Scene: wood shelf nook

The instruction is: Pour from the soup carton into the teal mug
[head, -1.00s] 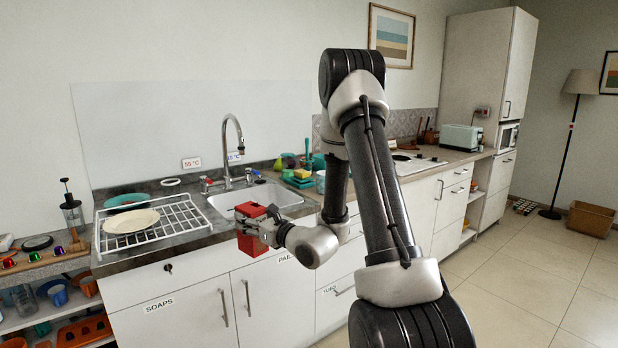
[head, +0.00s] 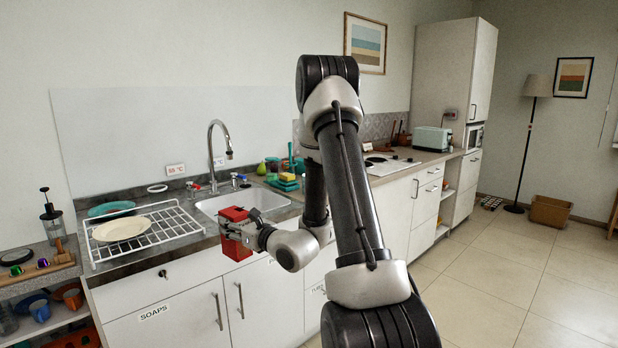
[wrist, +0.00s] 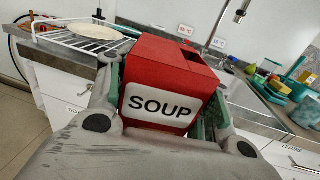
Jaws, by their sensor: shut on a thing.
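The soup carton (head: 233,215) is a red box held in my gripper (head: 245,234), in front of the sink cabinet and close to the counter's front edge. In the wrist view the carton (wrist: 168,62) shows a white SOUP label and a dark opening in its top. It looks about upright. My gripper (wrist: 158,105) is shut on it, one finger on each side. I cannot make out a teal mug for certain. A greyish-teal vessel (wrist: 308,113) is cut off at the right edge of the wrist view.
The sink (head: 243,200) with its tap (head: 220,150) lies behind the carton. A wire rack (head: 150,236) with a cream plate (head: 121,229) is left of it. Sponges (head: 285,182) sit beyond the sink. Open shelves with mugs (head: 40,310) are at lower left.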

